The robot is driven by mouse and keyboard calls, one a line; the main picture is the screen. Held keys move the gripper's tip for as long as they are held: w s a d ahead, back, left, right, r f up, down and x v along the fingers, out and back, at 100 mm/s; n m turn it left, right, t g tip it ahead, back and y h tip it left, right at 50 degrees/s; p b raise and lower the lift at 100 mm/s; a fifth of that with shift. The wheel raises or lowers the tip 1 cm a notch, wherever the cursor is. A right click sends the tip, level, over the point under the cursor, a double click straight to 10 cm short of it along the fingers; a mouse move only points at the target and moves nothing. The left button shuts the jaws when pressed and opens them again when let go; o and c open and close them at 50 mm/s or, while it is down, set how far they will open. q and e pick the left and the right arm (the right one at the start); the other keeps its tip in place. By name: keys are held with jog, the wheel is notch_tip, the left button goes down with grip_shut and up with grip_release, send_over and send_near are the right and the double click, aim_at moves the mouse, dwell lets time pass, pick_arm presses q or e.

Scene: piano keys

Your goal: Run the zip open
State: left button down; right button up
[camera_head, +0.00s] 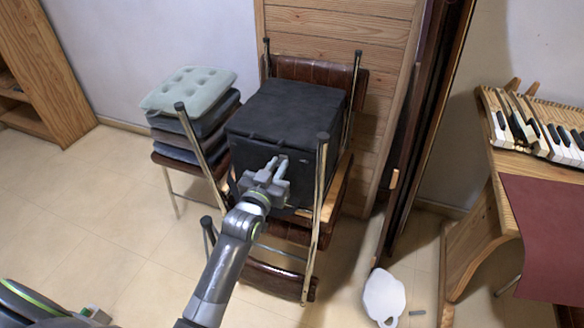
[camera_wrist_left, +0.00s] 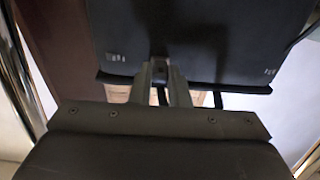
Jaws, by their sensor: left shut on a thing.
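A black box-shaped case (camera_head: 290,108) sits on a stacked chair in the head view. Its dark side fills the upper part of the left wrist view (camera_wrist_left: 205,40). My left gripper (camera_head: 277,166) is at the case's near side, just below the lid edge. In the left wrist view, my left gripper (camera_wrist_left: 160,72) is shut on a small dark piece at the case, seemingly the zip pull (camera_wrist_left: 160,70). The fingers hide part of it. The line of the zip is too dark to make out. My right gripper is not in view.
Metal chair legs (camera_head: 320,210) stand close on either side of the case. Grey cushions (camera_head: 190,90) are stacked at left. A wooden table (camera_head: 480,225) with piano keys (camera_head: 540,125) is at right. A white piece (camera_head: 384,296) lies on the floor. Open floor is at lower left.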

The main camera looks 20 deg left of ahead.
pick_arm(q)
jog(key=a, duration=1.2)
jog(key=shift+w+a, duration=0.25)
jog(key=shift+a, duration=0.75)
jog(key=shift+r, duration=0.15)
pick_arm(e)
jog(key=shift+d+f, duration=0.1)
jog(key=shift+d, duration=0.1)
pick_arm(q)
jog(key=c, duration=1.7)
grip_release()
jog(key=shift+a, duration=0.1)
jog(key=o, duration=0.3)
jog(key=shift+a, duration=0.2)
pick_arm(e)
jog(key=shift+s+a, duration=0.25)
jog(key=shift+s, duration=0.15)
pick_arm(q)
jog(key=shift+d, duration=0.1)
